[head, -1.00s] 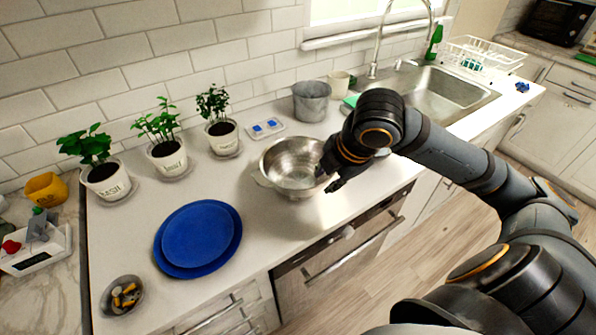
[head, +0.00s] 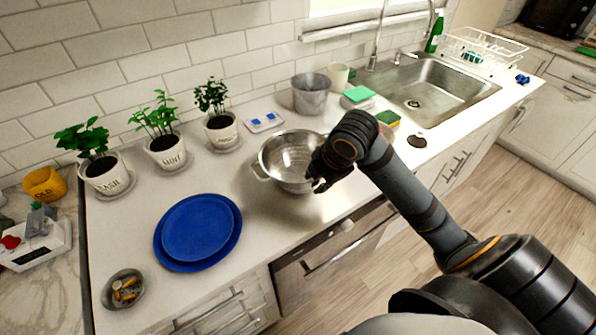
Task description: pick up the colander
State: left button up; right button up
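The colander (head: 286,158) is a shiny metal bowl with a side handle, standing upright on the white counter (head: 262,235) in the middle of the head view. My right gripper (head: 318,182) is at the colander's right rim, and my wrist hides that part of the rim. The fingers are dark and small, and I cannot tell whether they are apart or closed on the rim. My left gripper is not in view.
Blue plates (head: 198,232) lie left of the colander. A grey bucket (head: 311,96) and a blue-buttoned switch plate (head: 264,122) are behind it. Potted herbs (head: 166,150) line the wall. The sink (head: 440,95) is at the right. A small bowl (head: 122,290) sits front left.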

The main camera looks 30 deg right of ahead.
jog(key=shift+c, duration=0.3)
grip_shut()
jog(key=shift+r, duration=0.1)
